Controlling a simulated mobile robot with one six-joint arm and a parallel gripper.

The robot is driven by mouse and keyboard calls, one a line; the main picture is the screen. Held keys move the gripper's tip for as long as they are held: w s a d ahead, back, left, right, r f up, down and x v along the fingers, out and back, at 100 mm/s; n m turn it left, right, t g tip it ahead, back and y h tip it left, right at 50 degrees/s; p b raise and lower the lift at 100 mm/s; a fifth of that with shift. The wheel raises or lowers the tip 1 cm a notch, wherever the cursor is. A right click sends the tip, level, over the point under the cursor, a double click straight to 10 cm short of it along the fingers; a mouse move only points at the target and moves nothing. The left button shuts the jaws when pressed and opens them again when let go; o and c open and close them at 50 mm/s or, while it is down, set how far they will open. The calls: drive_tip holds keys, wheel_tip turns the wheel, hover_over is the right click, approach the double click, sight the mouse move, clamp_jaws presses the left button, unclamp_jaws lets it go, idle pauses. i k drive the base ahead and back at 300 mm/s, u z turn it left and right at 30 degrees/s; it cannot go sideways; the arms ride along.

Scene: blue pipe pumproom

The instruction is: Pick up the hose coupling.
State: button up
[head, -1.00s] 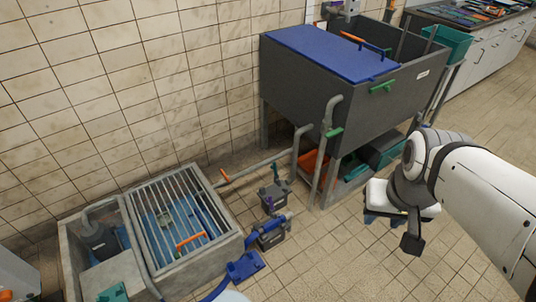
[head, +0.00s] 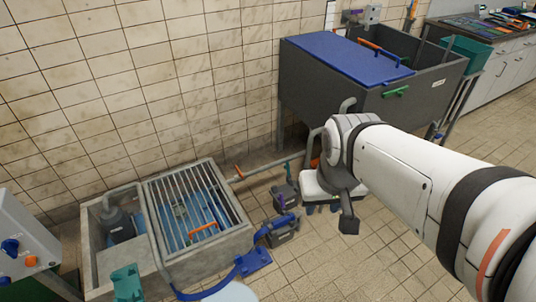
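I cannot pick out the hose coupling with certainty. A blue hose (head: 204,293) runs along the floor beside the concrete sump to a blue plate-like piece (head: 253,262). Near it stand two dark pump-like units, the front one (head: 282,231) with a blue pipe end and the rear one (head: 285,196) with a purple part. My gripper (head: 322,208) hangs in the air to the right of these units, pointing down. Its fingers are small and dark below the white body, and their gap is unclear. I see nothing held in it.
A concrete sump (head: 240,238) with a metal grate (head: 181,212) and an orange handle (head: 204,231) lies at the left. A grey tank (head: 330,93) with a blue lid (head: 345,57) stands behind my arm. A grey control box (head: 18,245) is at far left. The tiled floor (head: 375,265) in front is clear.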

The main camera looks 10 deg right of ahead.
sight(280, 222)
drive_tip(key=z, duration=0.05)
drive_tip(key=i, duration=1)
drive_tip(key=u, duration=0.05)
